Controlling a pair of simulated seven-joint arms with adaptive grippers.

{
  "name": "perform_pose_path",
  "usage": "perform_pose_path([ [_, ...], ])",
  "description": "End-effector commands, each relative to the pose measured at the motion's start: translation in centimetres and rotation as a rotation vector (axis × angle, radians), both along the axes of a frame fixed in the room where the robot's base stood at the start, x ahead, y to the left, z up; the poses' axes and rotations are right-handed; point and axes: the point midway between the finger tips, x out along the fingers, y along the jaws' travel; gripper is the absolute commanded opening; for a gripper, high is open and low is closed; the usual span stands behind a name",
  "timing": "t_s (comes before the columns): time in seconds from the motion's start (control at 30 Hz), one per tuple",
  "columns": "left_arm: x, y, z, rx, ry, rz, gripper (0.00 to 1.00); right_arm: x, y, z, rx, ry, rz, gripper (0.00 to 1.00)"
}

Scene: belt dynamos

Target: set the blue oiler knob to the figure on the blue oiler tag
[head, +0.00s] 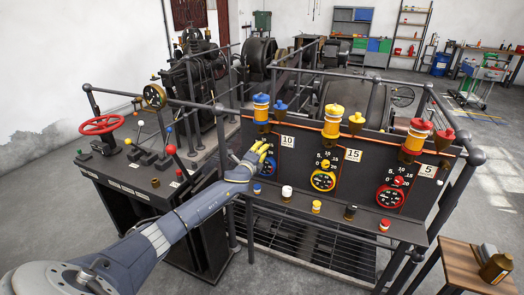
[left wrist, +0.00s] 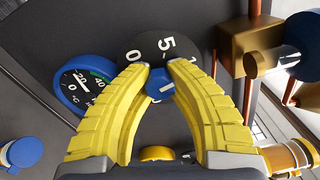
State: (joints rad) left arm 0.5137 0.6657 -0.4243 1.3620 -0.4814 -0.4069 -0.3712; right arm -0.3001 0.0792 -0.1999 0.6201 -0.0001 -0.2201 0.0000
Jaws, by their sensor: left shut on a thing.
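The blue oiler tag (head: 287,141) reads 10 in the head view, beside the blue-banded oiler (head: 260,107). My left gripper (head: 263,149) is at the panel below that oiler and hides most of the blue dial in the head view. In the left wrist view, my left gripper (left wrist: 160,72) is shut on the small blue oiler knob (left wrist: 159,84), one yellow finger on each side. The black dial plate (left wrist: 150,45) behind the knob shows 0, 5 and part of a further figure. A white mark on the knob points toward the right finger. My right gripper is out of view.
A blue-rimmed gauge (left wrist: 85,85) is close to the left finger. A brass block (left wrist: 245,45) is at the right. Yellow (head: 331,122) and red (head: 415,140) oilers stand along the panel. Small jars (head: 287,192) line the ledge below.

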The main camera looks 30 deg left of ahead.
Motion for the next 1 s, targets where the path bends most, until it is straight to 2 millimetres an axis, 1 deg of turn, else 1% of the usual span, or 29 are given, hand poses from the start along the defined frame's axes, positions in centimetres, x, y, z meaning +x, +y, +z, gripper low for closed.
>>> perform_pose_path([
  [0.2, 0.03, -0.13, 0.06, 0.116, 0.016, -0.002, 0.0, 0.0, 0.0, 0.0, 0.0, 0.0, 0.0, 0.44],
  [0.4, 0.02, -0.14, 0.01, 0.177, 0.027, -0.003, 0.0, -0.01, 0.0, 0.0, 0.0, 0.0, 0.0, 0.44],
  [0.97, 0.02, -0.16, -0.04, 0.204, 0.031, -0.003, 0.0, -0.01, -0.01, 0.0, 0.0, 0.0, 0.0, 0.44],
  [1.0, 0.01, -0.16, -0.05, 0.204, 0.031, -0.003, 0.19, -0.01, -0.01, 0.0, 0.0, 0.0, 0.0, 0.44],
])
